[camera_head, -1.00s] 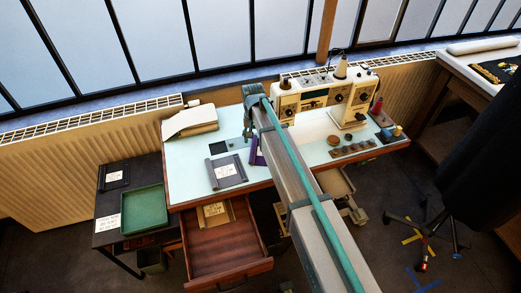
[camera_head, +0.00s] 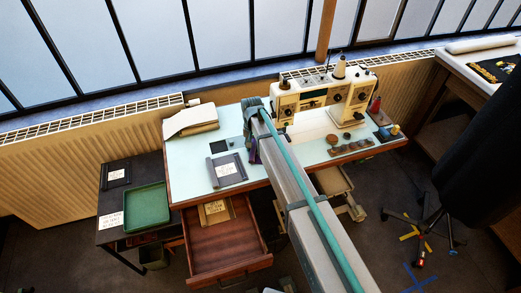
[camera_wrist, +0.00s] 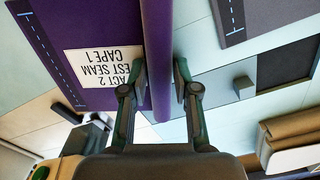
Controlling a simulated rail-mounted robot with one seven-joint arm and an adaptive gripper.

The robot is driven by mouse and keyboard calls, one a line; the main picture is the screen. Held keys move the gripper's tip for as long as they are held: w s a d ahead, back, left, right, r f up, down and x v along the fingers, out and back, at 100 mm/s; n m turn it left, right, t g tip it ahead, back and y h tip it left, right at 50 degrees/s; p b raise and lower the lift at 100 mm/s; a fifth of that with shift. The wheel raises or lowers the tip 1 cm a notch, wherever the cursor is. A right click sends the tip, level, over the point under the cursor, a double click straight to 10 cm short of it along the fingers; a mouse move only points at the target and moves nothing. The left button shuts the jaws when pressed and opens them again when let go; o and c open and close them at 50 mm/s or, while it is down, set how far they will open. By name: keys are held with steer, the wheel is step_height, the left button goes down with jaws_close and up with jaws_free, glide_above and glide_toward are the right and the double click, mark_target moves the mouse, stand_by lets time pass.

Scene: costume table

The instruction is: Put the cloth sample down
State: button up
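The cloth sample (camera_wrist: 80,50) is purple, with a dashed stitch line and a white label reading "ACT 2 TEST SEAM CAPE 1". My gripper (camera_wrist: 161,82) is closed on its thick rolled edge, one finger on each side. In the head view only a thin strip of the purple sample (camera_head: 253,153) shows beside my arm, over the sewing table (camera_head: 192,178). The arm hides the rest. I cannot tell whether the sample touches the tabletop. A grey labelled sample (camera_head: 228,170) lies on the table to its left.
A small dark square (camera_head: 218,147) and a folded cloth stack (camera_head: 190,121) lie on the left tabletop. The sewing machine (camera_head: 318,98) stands at the back right. The drawer (camera_head: 225,245) is open. A green tray (camera_head: 147,207) sits on the dark side table.

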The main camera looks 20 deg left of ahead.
jaws_close()
steer(key=shift+r, duration=0.15)
